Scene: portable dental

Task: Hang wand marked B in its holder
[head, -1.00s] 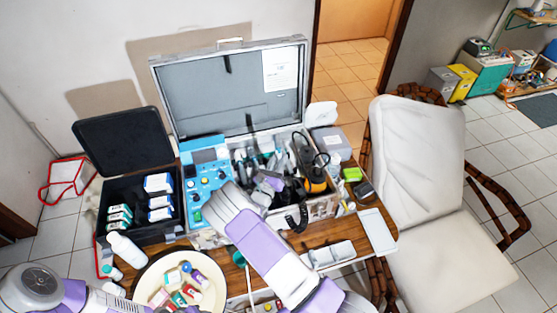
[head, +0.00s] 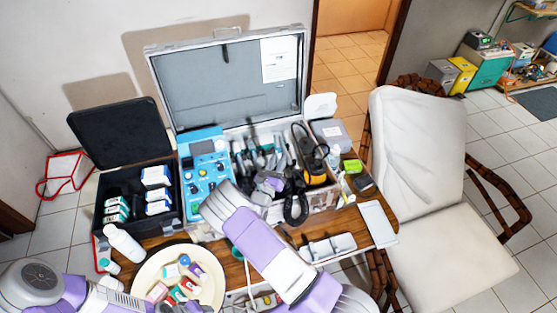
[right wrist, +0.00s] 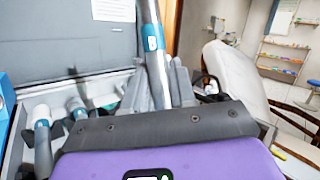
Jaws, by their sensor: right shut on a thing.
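The right wrist view shows my right gripper (right wrist: 162,92) shut on an upright metal wand with a teal band (right wrist: 153,43). The mark on the band is too small to read. The wand's lower end is hidden behind the fingers and palm. In the head view the right gripper (head: 274,172) is inside the open case, in front of the row of wands, partly hidden by my own arm. Several other teal-banded wands (right wrist: 77,110) stand to the left of the held one in the right wrist view. Of my left arm, only parts show at the bottom left; its fingertips cannot be made out.
The open case (head: 330,198) has a raised lid (head: 200,90) behind and a blue control panel (head: 205,165) at left. A black box (head: 142,225), a white bottle (head: 125,243) and a round tray (head: 147,283) crowd the left. A pale chair (head: 415,150) stands right.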

